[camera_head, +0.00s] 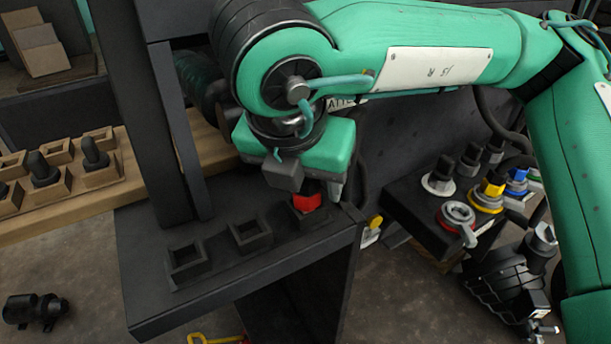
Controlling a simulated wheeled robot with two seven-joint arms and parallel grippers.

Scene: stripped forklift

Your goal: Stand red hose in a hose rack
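The red hose (307,203) shows as a short red end at the right socket of the black hose rack (215,272). Its lower part is hidden, so I cannot tell how deep it sits. My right gripper (311,189) reaches down over this socket, with one finger on each side of the red end. I cannot tell whether the fingers touch it. The rack's middle socket (249,233) and left socket (186,262) look empty. My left gripper is not in view.
A wooden rack (60,218) with black plugs in small boxes lies left. A dark box (425,222) with coloured connectors stands right. A black fitting (36,310) lies on the floor at lower left. A dark upright post (160,120) stands close beside my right gripper.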

